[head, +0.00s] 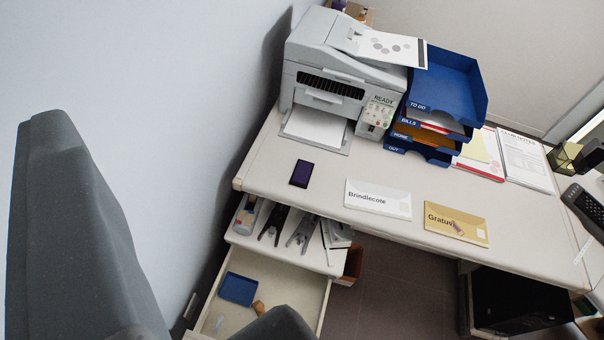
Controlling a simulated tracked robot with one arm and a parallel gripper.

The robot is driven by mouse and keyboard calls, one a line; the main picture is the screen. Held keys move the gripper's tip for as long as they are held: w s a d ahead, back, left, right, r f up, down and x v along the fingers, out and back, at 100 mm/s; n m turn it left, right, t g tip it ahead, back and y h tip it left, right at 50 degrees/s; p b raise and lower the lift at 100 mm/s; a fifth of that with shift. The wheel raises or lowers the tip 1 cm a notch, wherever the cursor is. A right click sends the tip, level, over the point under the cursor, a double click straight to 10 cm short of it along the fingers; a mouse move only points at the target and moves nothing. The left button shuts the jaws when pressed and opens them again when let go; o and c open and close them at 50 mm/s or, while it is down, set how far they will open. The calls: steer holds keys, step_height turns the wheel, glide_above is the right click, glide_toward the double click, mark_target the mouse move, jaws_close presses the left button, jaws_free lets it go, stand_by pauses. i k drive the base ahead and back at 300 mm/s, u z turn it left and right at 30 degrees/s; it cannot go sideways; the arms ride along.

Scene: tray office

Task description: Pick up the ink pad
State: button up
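A flat blue square (238,288), which looks like the ink pad, lies in the open drawer (285,283) at lower left. A small tan wooden piece, perhaps a stamp (258,307), lies just to its right. A dark purple rectangle with a black edge (301,173) lies on the desk; it looks more like a phone. My gripper (170,225) shows as a large grey finger at left and a dark finger tip at the bottom edge. The near finger covers part of the drawer's front.
Two staplers or similar tools (273,225) lie on the shelf above the drawer, under the desk edge (335,212). A printer (340,80) and blue letter trays (450,85) stand on the desk. Two envelopes (378,198) lie near its front. A wall is close at left.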

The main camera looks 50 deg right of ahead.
mark_target(301, 176)
steer(key=z, duration=0.85)
steer(key=k, duration=1.1)
steer(key=z, duration=1.35)
steer(key=i, duration=1.4)
steer(key=u, duration=1.05)
steer(key=i, duration=0.7)
steer(key=u, duration=0.45)
steer(key=k, duration=0.9)
steer(key=u, duration=0.25)
steer(key=i, duration=0.45)
steer(key=z, duration=0.1)
